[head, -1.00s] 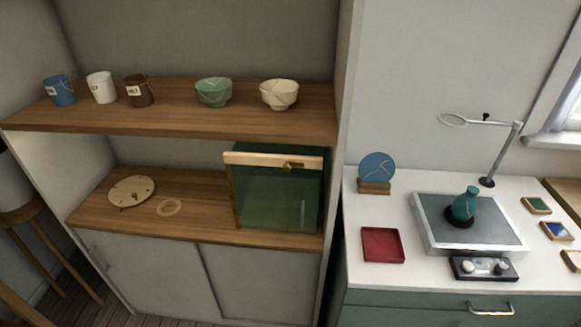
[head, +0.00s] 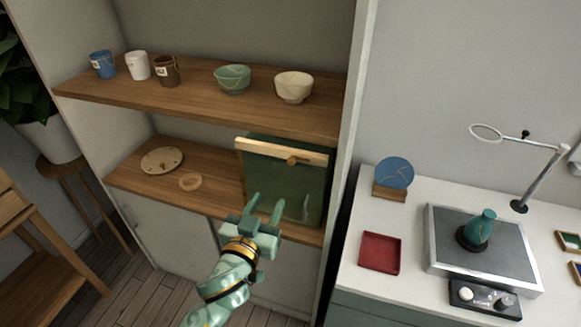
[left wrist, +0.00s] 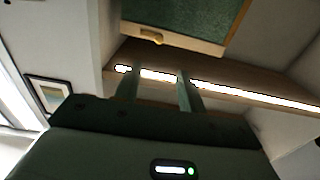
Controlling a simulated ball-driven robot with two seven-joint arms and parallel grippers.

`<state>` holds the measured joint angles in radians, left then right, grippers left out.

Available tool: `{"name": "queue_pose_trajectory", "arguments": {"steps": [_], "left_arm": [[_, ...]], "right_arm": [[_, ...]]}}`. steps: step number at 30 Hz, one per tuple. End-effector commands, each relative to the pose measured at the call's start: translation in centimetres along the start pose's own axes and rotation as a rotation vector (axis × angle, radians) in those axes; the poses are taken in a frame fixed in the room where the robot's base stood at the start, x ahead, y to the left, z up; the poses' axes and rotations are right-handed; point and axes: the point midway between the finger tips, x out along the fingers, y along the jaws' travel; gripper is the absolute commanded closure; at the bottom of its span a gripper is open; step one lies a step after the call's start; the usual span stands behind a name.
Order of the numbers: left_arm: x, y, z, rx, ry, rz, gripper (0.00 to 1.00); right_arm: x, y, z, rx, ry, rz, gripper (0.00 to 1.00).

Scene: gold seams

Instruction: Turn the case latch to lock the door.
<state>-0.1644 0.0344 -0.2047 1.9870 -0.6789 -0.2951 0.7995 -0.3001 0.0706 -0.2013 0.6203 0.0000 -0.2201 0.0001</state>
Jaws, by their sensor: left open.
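The green case (head: 285,185) stands on the lower wooden shelf, with a pale wooden bar (head: 265,147) across the top of its front. The small gold latch (head: 292,160) sits on that bar; it also shows in the left wrist view (left wrist: 152,37). I cannot tell exactly how the latch is turned. My left gripper (head: 266,203) is open and empty, in front of the case and lower than the latch, not touching it. Its fingers (left wrist: 159,88) show apart in the left wrist view. My right gripper is not in view.
The upper shelf (head: 200,102) above the case holds several small pots and bowls. The cabinet's side wall (head: 347,150) stands close on the right, with a white worktop (head: 405,235) beyond.

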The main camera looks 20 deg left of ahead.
Motion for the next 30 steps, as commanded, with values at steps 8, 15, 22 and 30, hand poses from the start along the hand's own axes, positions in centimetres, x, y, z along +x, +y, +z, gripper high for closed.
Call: {"name": "queue_pose_trajectory", "arguments": {"steps": [8,15,22,30], "left_arm": [[7.2,0.0,0.1,0.003,0.001,0.001,0.6],[12.0,0.1,0.2,0.003,-0.001,0.001,0.6],[13.7,0.0,0.1,0.002,-0.001,0.0,0.6],[13.7,0.0,0.1,0.001,-0.001,0.001,0.65]], "right_arm": [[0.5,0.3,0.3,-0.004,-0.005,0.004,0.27],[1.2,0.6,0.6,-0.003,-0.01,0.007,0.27],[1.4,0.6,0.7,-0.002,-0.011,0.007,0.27],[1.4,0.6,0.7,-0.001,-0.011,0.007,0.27]]}}
